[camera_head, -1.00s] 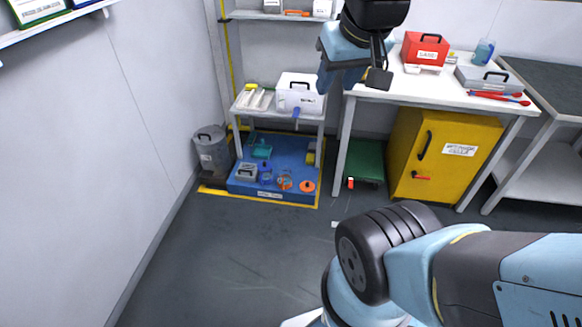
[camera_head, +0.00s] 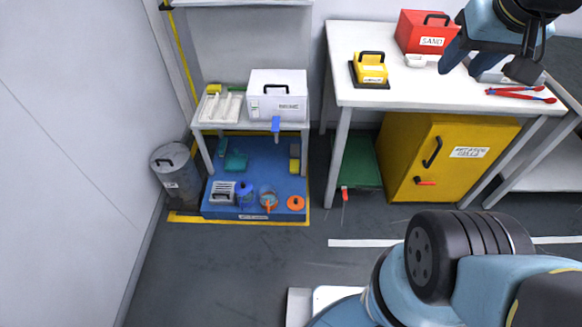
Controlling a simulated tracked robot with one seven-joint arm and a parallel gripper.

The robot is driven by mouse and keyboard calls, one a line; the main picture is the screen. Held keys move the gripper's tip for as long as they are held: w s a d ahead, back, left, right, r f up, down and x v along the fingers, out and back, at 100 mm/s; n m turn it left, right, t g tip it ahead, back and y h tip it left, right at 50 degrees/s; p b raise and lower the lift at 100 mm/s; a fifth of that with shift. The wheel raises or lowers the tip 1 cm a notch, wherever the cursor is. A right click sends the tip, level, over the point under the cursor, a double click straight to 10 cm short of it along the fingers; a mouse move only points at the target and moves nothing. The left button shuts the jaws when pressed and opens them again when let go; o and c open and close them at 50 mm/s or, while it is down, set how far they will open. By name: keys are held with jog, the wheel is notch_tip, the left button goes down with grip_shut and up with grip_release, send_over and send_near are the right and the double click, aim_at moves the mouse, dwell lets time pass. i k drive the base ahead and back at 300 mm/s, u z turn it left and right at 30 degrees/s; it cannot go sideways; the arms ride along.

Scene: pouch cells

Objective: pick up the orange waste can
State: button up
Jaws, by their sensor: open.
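No thing in view is plainly an orange waste can. A small round orange thing (camera_head: 296,203) with a dark knob sits at the front right of the blue floor tray (camera_head: 270,165); I cannot tell whether it is a can seen from above. My gripper (camera_head: 488,66) shows at the upper right, in front of the white bench, well apart from the tray. It is open, with nothing seen between its fingers, and part of it is cut off by the top edge.
A grey lidded bin (camera_head: 178,178) stands left of the tray. A white shelf unit (camera_head: 220,125) stands over the tray's back. The white bench (camera_head: 375,92) holds a red SAND box (camera_head: 425,33) and a yellow box (camera_head: 370,68). A yellow cabinet (camera_head: 445,180) stands underneath. The front-left floor is clear.

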aim_at(267, 193)
jog(key=u, duration=0.1)
jog(key=i, duration=1)
jog(key=u, duration=0.65)
